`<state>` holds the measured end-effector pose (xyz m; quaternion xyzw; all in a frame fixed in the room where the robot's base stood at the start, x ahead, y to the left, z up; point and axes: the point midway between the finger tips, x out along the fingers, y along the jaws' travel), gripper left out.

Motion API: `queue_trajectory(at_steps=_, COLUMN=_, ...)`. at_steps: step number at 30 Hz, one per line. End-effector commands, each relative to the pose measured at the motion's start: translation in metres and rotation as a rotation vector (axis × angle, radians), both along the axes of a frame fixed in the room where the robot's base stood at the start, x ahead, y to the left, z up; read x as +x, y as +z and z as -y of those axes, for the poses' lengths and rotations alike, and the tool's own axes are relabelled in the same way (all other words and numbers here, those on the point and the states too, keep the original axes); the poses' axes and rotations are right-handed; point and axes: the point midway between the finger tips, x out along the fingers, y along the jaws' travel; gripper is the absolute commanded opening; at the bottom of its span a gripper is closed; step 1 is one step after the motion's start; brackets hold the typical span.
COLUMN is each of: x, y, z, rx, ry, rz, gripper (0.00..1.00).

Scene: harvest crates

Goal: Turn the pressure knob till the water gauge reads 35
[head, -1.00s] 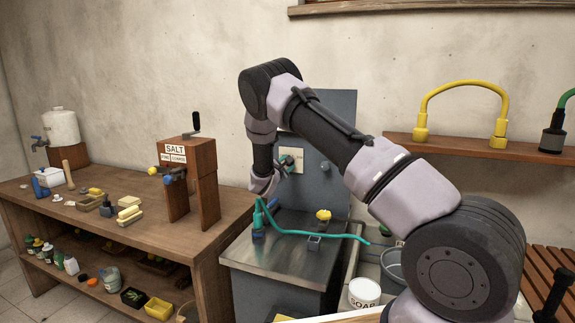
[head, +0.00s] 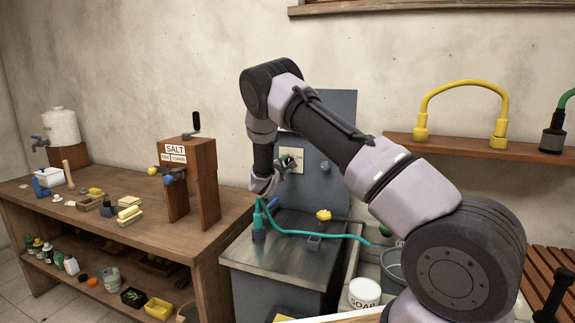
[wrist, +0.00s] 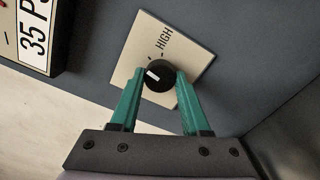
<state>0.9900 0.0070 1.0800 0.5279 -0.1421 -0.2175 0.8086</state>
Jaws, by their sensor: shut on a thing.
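In the wrist view, the black round pressure knob (wrist: 159,84) sits on a cream plate (wrist: 185,45) printed HIGH. A white mark on the knob points left in the picture, away from the word. My gripper (wrist: 160,76) is shut on the knob, with one green finger on each side. In the head view, my gripper (head: 281,168) is at the cream plate (head: 293,158) on the grey upright panel (head: 335,115); my wrist hides the knob there. A sign reading "35 P" (wrist: 35,35) is cut off at the wrist view's edge. I cannot make out a gauge reading.
Below the panel is a metal-topped stand (head: 265,262) with a green hose (head: 310,234) and a yellow-ended part (head: 323,214). A wooden bench (head: 110,232) with a salt dispenser (head: 205,160) is at left. A soap tub (head: 364,292) is at lower right.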

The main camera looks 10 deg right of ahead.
Motion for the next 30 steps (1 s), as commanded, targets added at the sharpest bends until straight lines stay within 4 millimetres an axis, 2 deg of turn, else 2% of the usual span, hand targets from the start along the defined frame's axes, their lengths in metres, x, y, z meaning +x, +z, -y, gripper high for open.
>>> queue_trajectory(at_steps=2, x=-0.001, y=-0.001, z=0.000, rx=-0.001, ry=-0.001, rz=-0.003, gripper=0.00)
queue_trajectory(at_steps=3, x=-0.001, y=-0.001, z=0.000, rx=-0.001, ry=-0.001, rz=-0.003, gripper=0.58)
queue_trajectory(at_steps=4, x=-0.001, y=-0.001, z=0.000, rx=-0.001, ry=-0.001, rz=-0.003, gripper=0.69)
queue_trajectory(at_steps=5, x=-0.001, y=-0.001, z=0.000, rx=-0.001, ry=-0.001, rz=-0.003, gripper=0.77)
queue_trajectory(at_steps=17, x=-0.005, y=0.000, z=-0.004, rx=0.000, ry=0.002, rz=-0.001, gripper=0.77)
queue_trajectory(at_steps=30, x=-0.075, y=-0.001, z=-0.045, rx=-0.001, ry=0.003, rz=-0.002, gripper=0.77)
